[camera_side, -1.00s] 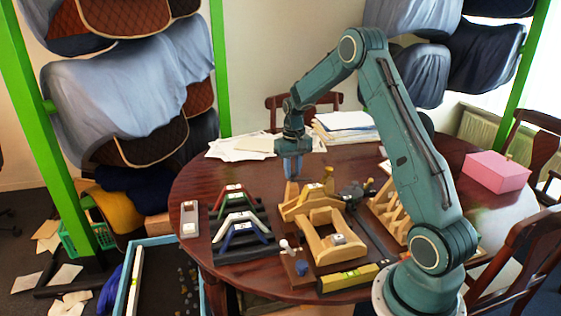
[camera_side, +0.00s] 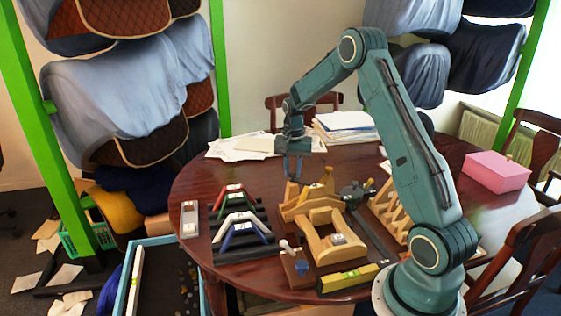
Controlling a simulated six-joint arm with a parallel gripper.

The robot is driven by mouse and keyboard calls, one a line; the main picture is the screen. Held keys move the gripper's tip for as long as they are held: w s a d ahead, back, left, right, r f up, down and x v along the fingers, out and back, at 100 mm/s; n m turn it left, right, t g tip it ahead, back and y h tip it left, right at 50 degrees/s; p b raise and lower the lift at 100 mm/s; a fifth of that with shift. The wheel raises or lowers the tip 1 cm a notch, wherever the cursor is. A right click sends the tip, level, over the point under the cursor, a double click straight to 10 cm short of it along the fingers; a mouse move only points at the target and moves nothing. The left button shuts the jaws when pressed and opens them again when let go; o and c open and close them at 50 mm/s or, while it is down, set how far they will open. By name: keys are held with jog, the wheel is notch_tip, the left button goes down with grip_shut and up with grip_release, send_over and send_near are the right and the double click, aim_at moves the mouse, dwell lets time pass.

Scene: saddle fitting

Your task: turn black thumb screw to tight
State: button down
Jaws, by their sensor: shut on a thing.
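My gripper (camera_side: 296,176) points straight down at the far left end of the wooden fixture (camera_side: 313,238) on the round table. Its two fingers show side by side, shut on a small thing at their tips. I take this to be the black thumb screw, but it is mostly hidden by the fingers and too small to make out. How far the screw is turned cannot be seen.
A dark clamp-like tool (camera_side: 352,192) lies right of the fixture. Red, white and blue angled pieces (camera_side: 238,228) sit on a black rack to the left. A yellow level (camera_side: 348,279) lies in front. Papers (camera_side: 240,147) and a pink box (camera_side: 496,172) are farther off.

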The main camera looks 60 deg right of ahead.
aim_at(293, 173)
dwell(0.3)
jog(key=c, duration=1.2)
grip_release()
jog(key=shift+r, duration=0.2)
notch_tip(293, 173, up, 14)
jog(key=shift+f, duration=0.25)
